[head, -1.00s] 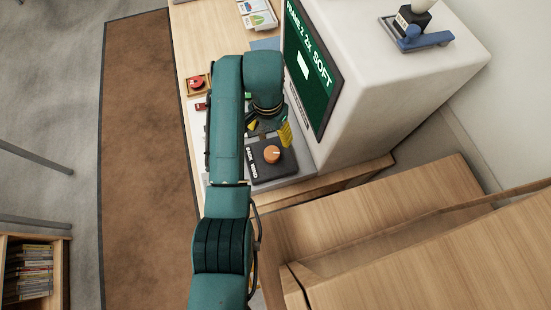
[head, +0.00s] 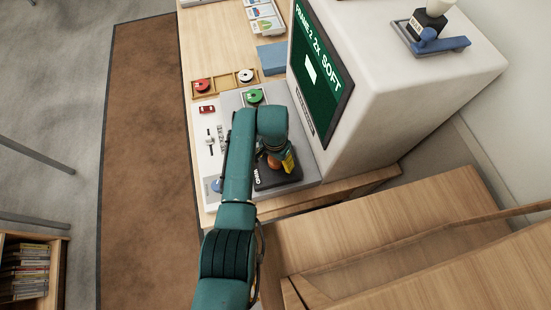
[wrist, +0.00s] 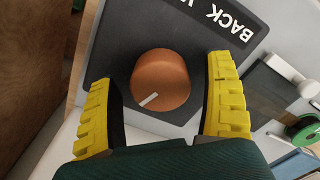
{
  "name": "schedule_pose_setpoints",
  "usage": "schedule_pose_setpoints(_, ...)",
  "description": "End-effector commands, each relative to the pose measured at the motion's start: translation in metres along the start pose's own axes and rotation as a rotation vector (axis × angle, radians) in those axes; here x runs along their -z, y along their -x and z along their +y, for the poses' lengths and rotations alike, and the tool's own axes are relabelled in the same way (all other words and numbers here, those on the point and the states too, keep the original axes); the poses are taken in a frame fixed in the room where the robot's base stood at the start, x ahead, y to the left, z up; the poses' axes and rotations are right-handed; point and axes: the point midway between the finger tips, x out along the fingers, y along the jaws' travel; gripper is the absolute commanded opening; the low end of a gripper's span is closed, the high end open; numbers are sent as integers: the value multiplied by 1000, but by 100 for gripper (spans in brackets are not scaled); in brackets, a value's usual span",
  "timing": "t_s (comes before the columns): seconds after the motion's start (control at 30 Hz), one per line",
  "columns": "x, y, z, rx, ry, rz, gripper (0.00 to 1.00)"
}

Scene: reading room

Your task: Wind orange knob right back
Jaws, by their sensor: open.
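The orange knob (wrist: 160,80) sits on a dark panel (wrist: 120,25) with white lettering, of which "BACK" is readable in the wrist view. A pale pointer line on the knob points toward the lower left of that view. My gripper (wrist: 160,105) has its two yellow-padded fingers apart, one on each side of the knob, with visible gaps to it. In the head view the knob (head: 273,162) is partly hidden by my gripper (head: 285,163), which is over the dark panel (head: 278,180).
A screen (head: 318,75) reading "FRAME 2 2X SOFT" stands just right of the controls. Red (head: 202,86) and green (head: 255,97) reels lie farther back on the desk. Small sliders (head: 210,140) are left of my arm. A blue-handled item (head: 438,42) sits on the white housing.

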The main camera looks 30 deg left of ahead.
Motion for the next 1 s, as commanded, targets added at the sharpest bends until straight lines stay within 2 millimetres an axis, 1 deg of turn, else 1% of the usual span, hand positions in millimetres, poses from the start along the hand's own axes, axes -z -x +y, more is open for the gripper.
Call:
schedule_pose_setpoints(0.03, 0, 0, 0, 0, 0, 0, 82)
schedule_pose_setpoints(0.17, 0, 0, 0, 0, 0, 0, 57)
schedule_pose_setpoints(0.2, 0, 0, 0, 0, 0, 0, 49)
schedule_pose_setpoints(0.27, 0, 0, 0, 0, 0, 0, 38)
schedule_pose_setpoints(0.3, 0, 0, 0, 0, 0, -1, 30)
schedule_pose_setpoints(0.37, 0, 0, 0, 0, 0, -1, 19)
schedule_pose_setpoints(0.67, -1, 0, 0, -1, 36, -2, 18)
schedule_pose_setpoints(0.87, -1, 1, 0, -1, 135, 0, 18)
schedule_pose_setpoints(1.0, -1, 1, 1, -1, 243, 2, 18)
